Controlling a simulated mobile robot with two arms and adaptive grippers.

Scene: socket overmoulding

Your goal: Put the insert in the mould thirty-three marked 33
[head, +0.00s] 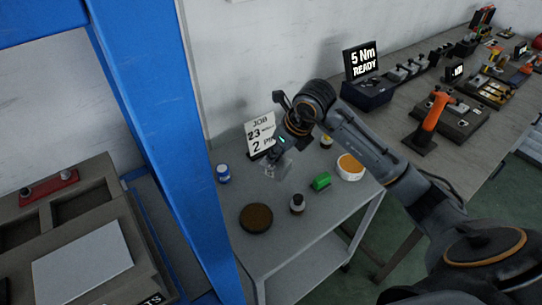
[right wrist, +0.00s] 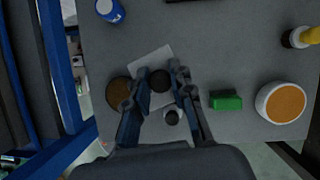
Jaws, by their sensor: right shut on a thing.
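My right gripper (head: 273,168) hangs over the small grey table in the head view. In the right wrist view its two fingers (right wrist: 157,92) flank a small dark round piece (right wrist: 160,80), and the gripper is shut on it. Whether this piece is the insert cannot be told. A pale flat sheet (right wrist: 149,62) lies behind it in that view. No mould marked 33 can be made out. A white card (head: 260,132) at the back of the table reads JOB, 23 and 2, with smaller words partly unclear. My left gripper is not in view.
The small table (head: 318,223) holds a brown disc (head: 256,218), black-capped bottle (head: 297,204), green block (head: 321,181), orange-topped tub (head: 350,167) and blue can (head: 223,173). A blue post (head: 165,130) stands left. A bench (head: 470,168) with fixtures and a READY display (head: 361,60) runs right.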

